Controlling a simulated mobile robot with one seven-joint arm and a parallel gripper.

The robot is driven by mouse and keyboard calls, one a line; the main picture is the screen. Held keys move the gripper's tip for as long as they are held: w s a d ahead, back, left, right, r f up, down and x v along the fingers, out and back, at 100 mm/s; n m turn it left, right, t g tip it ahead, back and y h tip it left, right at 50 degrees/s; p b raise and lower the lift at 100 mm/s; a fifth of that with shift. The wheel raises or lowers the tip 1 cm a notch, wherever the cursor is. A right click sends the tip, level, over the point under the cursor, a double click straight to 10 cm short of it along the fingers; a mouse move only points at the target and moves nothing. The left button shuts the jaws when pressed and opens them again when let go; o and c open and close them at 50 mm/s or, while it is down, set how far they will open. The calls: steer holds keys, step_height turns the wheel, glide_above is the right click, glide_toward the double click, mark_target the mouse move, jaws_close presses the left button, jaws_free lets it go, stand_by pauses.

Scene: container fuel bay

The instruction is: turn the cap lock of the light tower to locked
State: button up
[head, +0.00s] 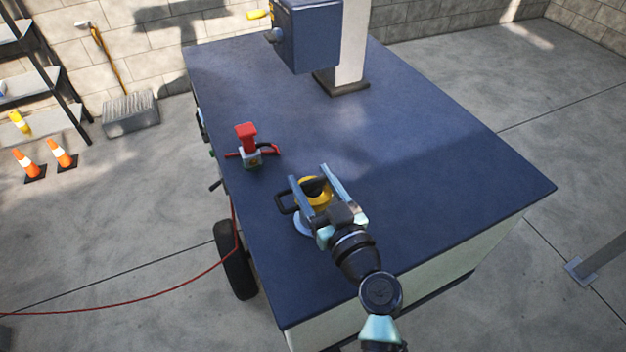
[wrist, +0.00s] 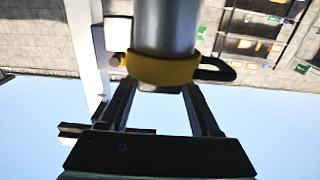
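The yellow cap (head: 304,196) of the light tower (head: 440,165) sits on the blue top near its left front edge, with a black piece (head: 316,184) on top. A black loop (head: 283,203) sticks out on its left. My gripper (head: 308,172) is over the cap, its two fingers spread on either side. In the wrist view the yellow collar (wrist: 165,70) is around a grey cylinder, with the black loop (wrist: 218,70) to the right. The finger ends (wrist: 159,87) are apart near the collar; I cannot tell whether they touch it. Lock markings are not readable.
A red-topped device (head: 247,140) stands left of my gripper on the blue top. A blue box (head: 310,38) on a pale mast (head: 352,45) rises at the back. The right part of the top is clear. A red hose (head: 130,308) runs across the floor.

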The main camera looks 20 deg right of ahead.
steer(key=c, duration=0.8)
